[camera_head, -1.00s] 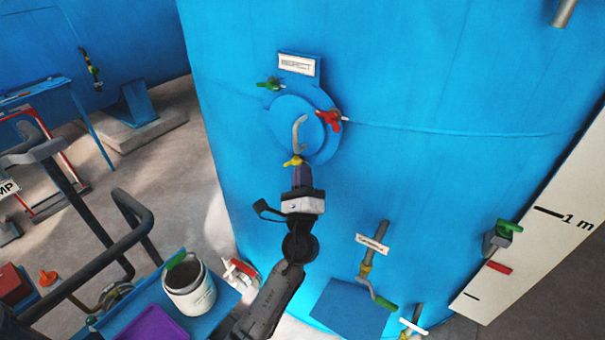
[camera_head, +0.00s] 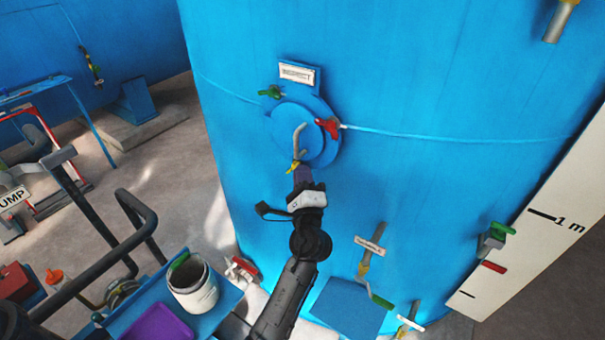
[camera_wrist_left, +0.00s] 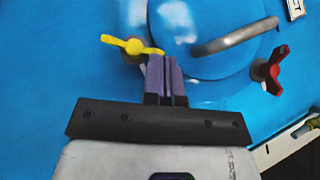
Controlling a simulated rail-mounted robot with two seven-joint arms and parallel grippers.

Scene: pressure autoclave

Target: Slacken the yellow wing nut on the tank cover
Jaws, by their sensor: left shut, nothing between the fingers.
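The yellow wing nut (camera_head: 295,167) sits at the lower edge of the round blue tank cover (camera_head: 312,146), and its wings look steeply tilted in the head view. In the left wrist view the yellow wing nut (camera_wrist_left: 132,46) is left of the purple fingertips. My left gripper (camera_head: 301,170) is shut and empty just below and right of the nut. In the left wrist view the left gripper's fingertips (camera_wrist_left: 164,60) are beside the nut's right wing; whether they touch it I cannot tell. My right gripper is out of view.
The cover has a curved grey handle (camera_head: 298,135), a red wing nut (camera_head: 328,125) on the right and a green one (camera_head: 271,92) at upper left. Below are a white bucket (camera_head: 194,289) on a blue cart and a valve pipe (camera_head: 366,262) on the tank.

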